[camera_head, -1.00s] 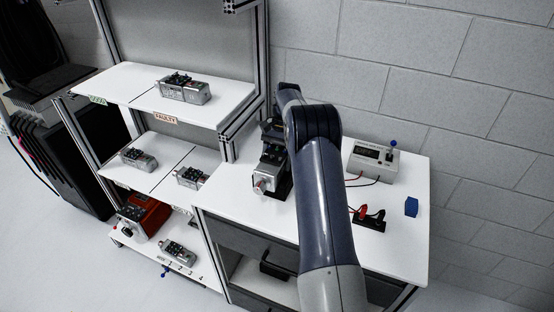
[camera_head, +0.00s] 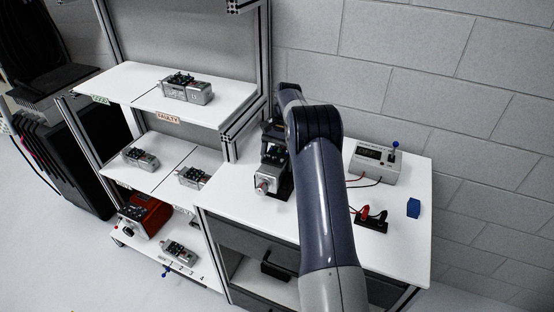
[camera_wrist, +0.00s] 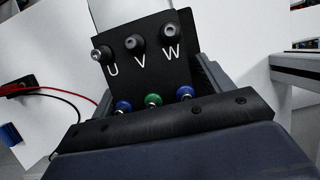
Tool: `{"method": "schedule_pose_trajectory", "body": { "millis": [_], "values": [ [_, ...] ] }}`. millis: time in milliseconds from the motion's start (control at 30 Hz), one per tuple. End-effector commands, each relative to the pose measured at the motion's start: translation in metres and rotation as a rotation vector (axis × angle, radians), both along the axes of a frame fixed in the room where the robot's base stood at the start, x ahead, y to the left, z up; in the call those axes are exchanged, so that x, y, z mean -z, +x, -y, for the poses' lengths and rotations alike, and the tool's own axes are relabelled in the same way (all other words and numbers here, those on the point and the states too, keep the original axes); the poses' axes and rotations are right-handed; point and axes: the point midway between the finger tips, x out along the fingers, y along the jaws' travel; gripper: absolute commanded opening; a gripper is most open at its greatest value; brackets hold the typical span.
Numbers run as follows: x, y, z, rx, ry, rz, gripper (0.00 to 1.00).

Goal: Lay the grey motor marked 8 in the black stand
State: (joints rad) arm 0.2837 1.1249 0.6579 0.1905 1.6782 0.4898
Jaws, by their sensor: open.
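A grey motor (camera_head: 268,178) lies on the white bench with its shaft end toward the front. The black stand (camera_head: 286,187) shows beside and under it, so the motor appears to lie in the stand. I cannot read its number. In the wrist view its black terminal plate (camera_wrist: 146,54) is marked U, V, W, with blue and green connectors below. My gripper (camera_head: 272,134) is at the motor's rear end, mostly hidden by my arm. It is open, with the motor close in front of it. Whether the fingers touch it is hidden.
A meter box (camera_head: 376,164) stands at the back right of the bench, near red and black clips (camera_head: 371,217) and a blue block (camera_head: 413,208). Other grey motors lie on the left rack's upper shelf (camera_head: 187,88), middle shelf (camera_head: 140,159) and lower shelf (camera_head: 180,252). A red device (camera_head: 146,213) is there too.

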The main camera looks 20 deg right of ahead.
Motion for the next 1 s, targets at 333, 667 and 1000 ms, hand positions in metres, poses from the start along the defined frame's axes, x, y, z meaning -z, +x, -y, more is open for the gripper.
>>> {"method": "schedule_pose_trajectory", "body": {
  "millis": [333, 667, 1000],
  "values": [
    [0.014, -0.006, 0.006, 0.004, -0.001, -0.032, 0.89],
    [-0.041, 0.01, 0.015, 0.002, -0.002, -0.013, 0.89],
    [-0.091, 0.02, 0.022, -0.001, -0.001, -0.004, 0.89]
  ]
}}
